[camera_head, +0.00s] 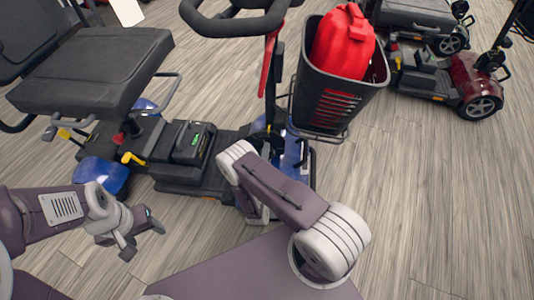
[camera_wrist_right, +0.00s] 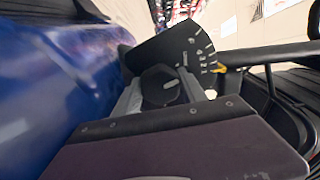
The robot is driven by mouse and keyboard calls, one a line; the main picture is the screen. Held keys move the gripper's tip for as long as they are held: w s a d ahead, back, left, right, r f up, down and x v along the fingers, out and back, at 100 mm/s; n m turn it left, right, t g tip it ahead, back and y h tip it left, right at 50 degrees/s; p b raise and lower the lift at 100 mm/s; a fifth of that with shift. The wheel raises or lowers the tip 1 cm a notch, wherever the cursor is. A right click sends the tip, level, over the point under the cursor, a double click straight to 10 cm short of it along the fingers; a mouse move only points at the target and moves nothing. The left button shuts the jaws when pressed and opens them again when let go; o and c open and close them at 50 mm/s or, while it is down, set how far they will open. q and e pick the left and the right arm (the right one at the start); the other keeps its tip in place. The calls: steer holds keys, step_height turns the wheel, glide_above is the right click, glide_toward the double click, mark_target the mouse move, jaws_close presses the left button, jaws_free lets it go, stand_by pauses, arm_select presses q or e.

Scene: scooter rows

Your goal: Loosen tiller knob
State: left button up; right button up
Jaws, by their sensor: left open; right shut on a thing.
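The near scooter has a black and blue body (camera_head: 185,150), a black seat (camera_head: 95,70) and a black tiller (camera_head: 272,85) that rises to a looped handlebar. In the right wrist view, my right gripper (camera_wrist_right: 163,90) is shut on the black tiller knob (camera_wrist_right: 158,84), with a grey finger on either side. The knob sits against a dark fan-shaped plate (camera_wrist_right: 185,48) with pale marks. In the head view my right arm hides the knob and right fingertips beside the tiller's foot. My left gripper (camera_head: 142,238) is open and empty, low over the floor at left.
A red part (camera_head: 268,62) runs along the tiller. More scooters, one dark red (camera_head: 470,85), stand at the back right. The wooden floor (camera_head: 440,190) at right is clear.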

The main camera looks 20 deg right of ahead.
steer(key=shift+n, duration=1.1)
steer(key=o, duration=1.4)
steer(key=shift+c, duration=0.2)
steer(key=p+v, duration=0.4)
steer(key=v, duration=0.4)
steer(key=shift+w, duration=0.1)
steer(key=shift+s+a, duration=0.3)
steer(key=shift+s, duration=0.25)
